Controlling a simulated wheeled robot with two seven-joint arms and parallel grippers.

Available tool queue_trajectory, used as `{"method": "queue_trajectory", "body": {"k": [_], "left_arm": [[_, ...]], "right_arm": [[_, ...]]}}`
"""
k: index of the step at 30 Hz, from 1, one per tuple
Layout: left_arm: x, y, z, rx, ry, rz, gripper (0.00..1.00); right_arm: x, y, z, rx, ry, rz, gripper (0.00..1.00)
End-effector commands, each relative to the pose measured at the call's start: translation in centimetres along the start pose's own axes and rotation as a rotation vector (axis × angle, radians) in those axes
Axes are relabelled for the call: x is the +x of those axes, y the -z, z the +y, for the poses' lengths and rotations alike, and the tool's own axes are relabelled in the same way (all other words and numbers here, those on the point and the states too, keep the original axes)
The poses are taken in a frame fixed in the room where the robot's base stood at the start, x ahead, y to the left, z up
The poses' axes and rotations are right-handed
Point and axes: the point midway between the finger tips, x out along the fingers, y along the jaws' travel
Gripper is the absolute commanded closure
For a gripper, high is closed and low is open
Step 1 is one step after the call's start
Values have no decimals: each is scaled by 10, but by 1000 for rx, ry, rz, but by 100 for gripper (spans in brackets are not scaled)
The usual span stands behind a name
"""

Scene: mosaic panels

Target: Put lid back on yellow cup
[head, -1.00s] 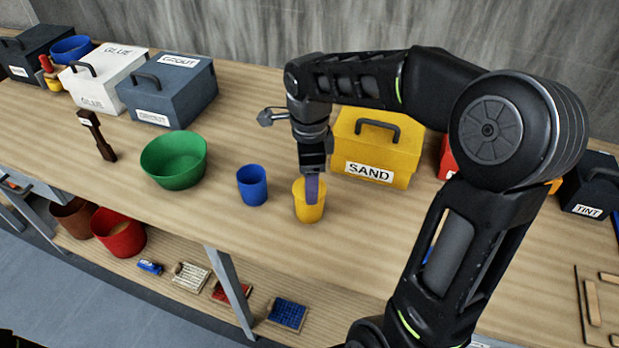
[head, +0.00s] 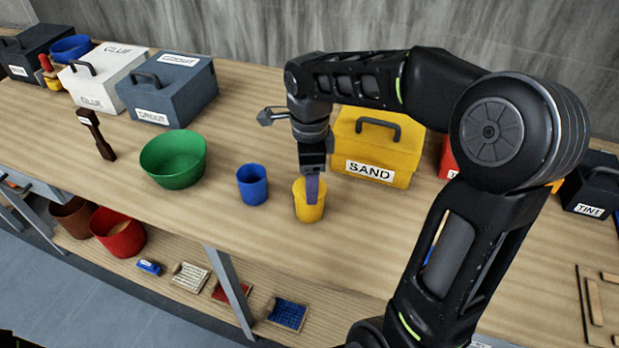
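The yellow cup (head: 301,206) stands upright on the workbench, left of the yellow SAND box. My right gripper (head: 312,190) points down at the cup, and a purple-grey finger covers part of its rim and near side. I cannot tell whether the fingers touch the cup, or whether they are open or shut. I cannot make out a separate lid; the cup's top is partly hidden by the gripper. My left gripper is not in view.
A blue cup (head: 252,186) and a green bowl (head: 174,160) stand to the left on the bench (head: 225,225). The yellow SAND box (head: 362,152) stands close behind the gripper. GROUT (head: 185,95) and white GLUE boxes (head: 97,85) stand at the back left. Bare wood lies in front of the cup.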

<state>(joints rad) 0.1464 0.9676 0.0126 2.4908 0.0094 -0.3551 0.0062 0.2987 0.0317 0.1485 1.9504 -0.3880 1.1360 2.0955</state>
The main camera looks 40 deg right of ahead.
Motion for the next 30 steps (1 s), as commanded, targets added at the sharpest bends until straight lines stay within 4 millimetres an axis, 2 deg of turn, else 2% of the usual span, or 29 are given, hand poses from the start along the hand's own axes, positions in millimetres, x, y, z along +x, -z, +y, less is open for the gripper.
{"method": "queue_trajectory", "body": {"k": [29, 30], "left_arm": [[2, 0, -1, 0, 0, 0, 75], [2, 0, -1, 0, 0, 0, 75]], "right_arm": [[0, 0, 0, 0, 0, 0, 75], [0, 0, 0, 0, 0, 0, 35]]}}
